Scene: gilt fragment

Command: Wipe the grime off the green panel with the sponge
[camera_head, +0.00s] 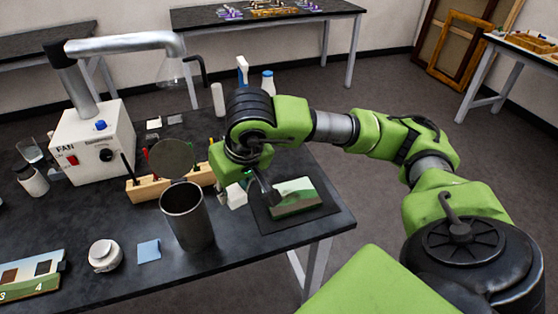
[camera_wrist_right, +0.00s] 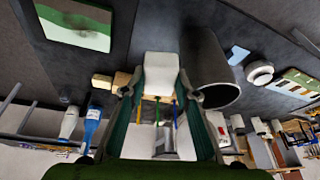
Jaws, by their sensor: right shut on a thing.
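The green panel (camera_head: 296,197) lies on a dark mat (camera_head: 262,217) near the table's right end. My right gripper (camera_head: 250,193) is just left of the panel, above the table. It is shut on a white block, which looks like the sponge (camera_wrist_right: 160,66), seen between its fingers in the wrist view. In the head view the sponge (camera_head: 236,196) is partly hidden by the gripper. My left gripper is out of view.
A tall metal canister (camera_head: 188,222) stands close left of the gripper. Behind are a wooden tool rack (camera_head: 145,190), spray and white bottles (camera_head: 268,83) and a fan box (camera_head: 95,140). A blue square (camera_head: 149,250) and a white jar (camera_head: 104,255) lie in front.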

